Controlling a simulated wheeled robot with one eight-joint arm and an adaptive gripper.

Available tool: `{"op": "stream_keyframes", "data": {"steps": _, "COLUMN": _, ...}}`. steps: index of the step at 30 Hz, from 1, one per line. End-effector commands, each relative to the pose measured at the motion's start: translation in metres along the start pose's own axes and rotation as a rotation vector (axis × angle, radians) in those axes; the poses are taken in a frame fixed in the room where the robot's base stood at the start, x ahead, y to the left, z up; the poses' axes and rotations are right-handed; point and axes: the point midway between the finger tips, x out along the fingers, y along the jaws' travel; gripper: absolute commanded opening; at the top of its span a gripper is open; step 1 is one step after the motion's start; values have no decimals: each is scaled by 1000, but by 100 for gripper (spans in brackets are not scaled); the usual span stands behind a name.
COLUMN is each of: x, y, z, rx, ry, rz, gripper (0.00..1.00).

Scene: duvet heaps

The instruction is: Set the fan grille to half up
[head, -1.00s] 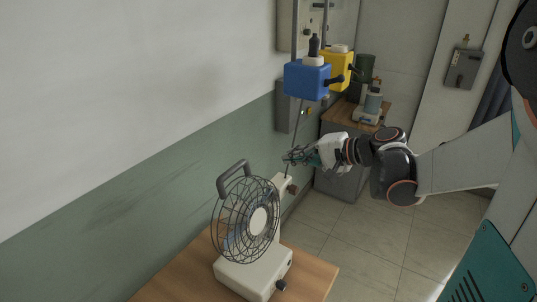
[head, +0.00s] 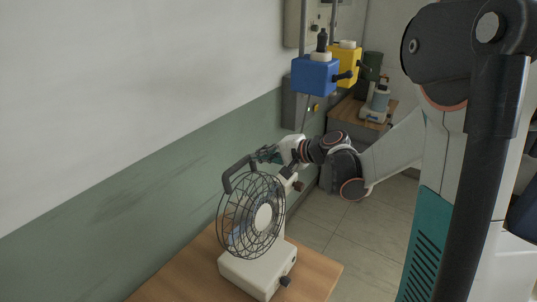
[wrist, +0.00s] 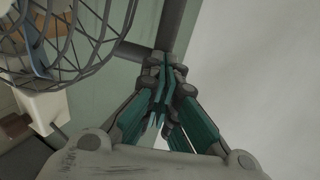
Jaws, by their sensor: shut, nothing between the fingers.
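The desk fan has a round dark wire grille (head: 252,222) with a pale hub, on a white base (head: 258,270) with a dark knob. A thick grey handle (head: 232,174) rises from the grille's top. My gripper (head: 262,154) is at the far end of the handle, behind the grille top. In the wrist view, my gripper (wrist: 168,62) has its teal-lined fingers together with nothing between them. The handle (wrist: 140,52) passes right by the fingertips; I cannot tell if they touch. The grille (wrist: 70,40) fills the upper left there.
The fan stands on a wooden table (head: 185,275) along the wall. Blue (head: 315,76) and yellow (head: 348,66) boxes hang on the wall behind my arm. A far wooden-topped cabinet (head: 345,112) holds a small device. Floor right of the table is clear.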

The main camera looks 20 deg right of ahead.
Motion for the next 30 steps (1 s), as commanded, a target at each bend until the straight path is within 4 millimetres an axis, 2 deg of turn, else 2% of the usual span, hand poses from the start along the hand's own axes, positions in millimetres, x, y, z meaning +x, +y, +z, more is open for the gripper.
{"op": "stream_keyframes", "data": {"steps": 10, "x": 2, "y": 0, "z": 0, "rx": 0, "ry": -1, "rz": 0, "gripper": 0}}
{"op": "stream_keyframes", "data": {"steps": 16, "x": 17, "y": -1, "z": 1, "rx": -1, "ry": -2, "rz": 1, "gripper": 0}}
{"op": "stream_keyframes", "data": {"steps": 30, "x": 14, "y": -7, "z": 1, "rx": 0, "ry": -1, "rz": 1, "gripper": 0}}
